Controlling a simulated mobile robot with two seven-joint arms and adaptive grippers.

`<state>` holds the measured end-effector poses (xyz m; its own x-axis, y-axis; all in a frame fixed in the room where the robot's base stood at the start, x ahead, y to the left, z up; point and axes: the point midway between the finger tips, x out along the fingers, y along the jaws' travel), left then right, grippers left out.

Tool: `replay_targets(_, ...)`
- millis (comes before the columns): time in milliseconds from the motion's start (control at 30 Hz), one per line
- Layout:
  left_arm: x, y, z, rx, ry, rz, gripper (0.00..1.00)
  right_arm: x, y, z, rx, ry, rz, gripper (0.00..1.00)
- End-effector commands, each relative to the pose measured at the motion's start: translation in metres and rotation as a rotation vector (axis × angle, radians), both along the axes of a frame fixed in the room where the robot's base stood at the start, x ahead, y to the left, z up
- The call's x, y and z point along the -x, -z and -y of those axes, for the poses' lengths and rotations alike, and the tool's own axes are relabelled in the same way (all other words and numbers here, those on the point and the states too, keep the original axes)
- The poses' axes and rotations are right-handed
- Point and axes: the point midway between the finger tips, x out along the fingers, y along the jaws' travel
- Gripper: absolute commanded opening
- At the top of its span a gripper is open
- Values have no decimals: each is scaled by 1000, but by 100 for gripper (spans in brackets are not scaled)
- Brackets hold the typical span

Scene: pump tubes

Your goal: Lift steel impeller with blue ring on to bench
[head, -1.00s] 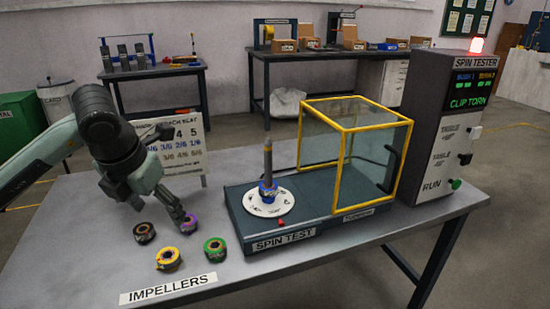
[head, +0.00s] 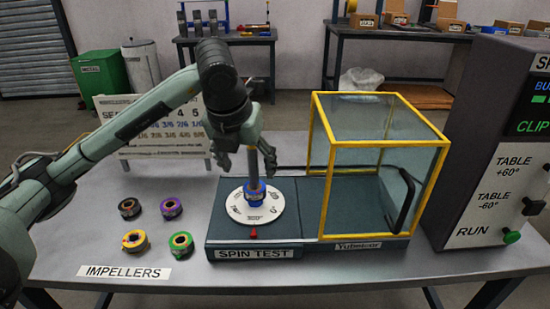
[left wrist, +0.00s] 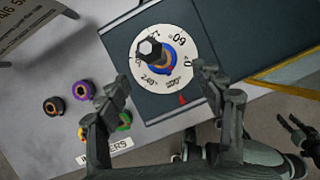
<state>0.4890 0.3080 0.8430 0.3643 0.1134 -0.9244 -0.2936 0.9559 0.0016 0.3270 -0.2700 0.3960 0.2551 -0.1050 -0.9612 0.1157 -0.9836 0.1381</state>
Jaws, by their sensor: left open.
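The steel impeller with the blue ring (head: 256,191) sits around the foot of the upright steel post (head: 253,166), on the white dial (head: 237,207) of the spin test base (head: 222,231). My left gripper (head: 248,163) is above the dial, with its open fingers on either side of the post. The left wrist view shows my open left gripper (left wrist: 163,82), the blue ring (left wrist: 170,62) beyond the fingertips and the dark hexagonal post top (left wrist: 149,50). The fingers look apart from the ring. Dark fingers at that view's right edge appear to be my right gripper (left wrist: 296,130); its opening is unclear.
Black (head: 129,208), purple (head: 171,208), yellow (head: 134,241) and green (head: 181,244) ringed impellers lie on the bench (head: 75,225). A yellow-framed clear guard (head: 322,170) stands right of the dial. The spin tester cabinet (head: 480,150) stands farther right. A sign (head: 160,140) stands behind.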

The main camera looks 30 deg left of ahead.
Motion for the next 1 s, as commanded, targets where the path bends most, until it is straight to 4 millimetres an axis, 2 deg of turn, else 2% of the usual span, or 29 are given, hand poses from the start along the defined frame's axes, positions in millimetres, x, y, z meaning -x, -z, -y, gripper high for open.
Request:
replay_targets(167,-2,7,-1,1,0,-3,67,1,1,-2,-3,1,-2,40)
replay_targets(600,-24,63,-8,1,0,-3,67,8,2,-5,-8,0,-11,40)
replay_targets(767,-28,72,-9,1,0,-2,67,7,2,-4,-7,0,-10,40)
replay_targets(1000,-28,73,-9,0,1,-1,67,1,2,-2,-4,2,-4,40)
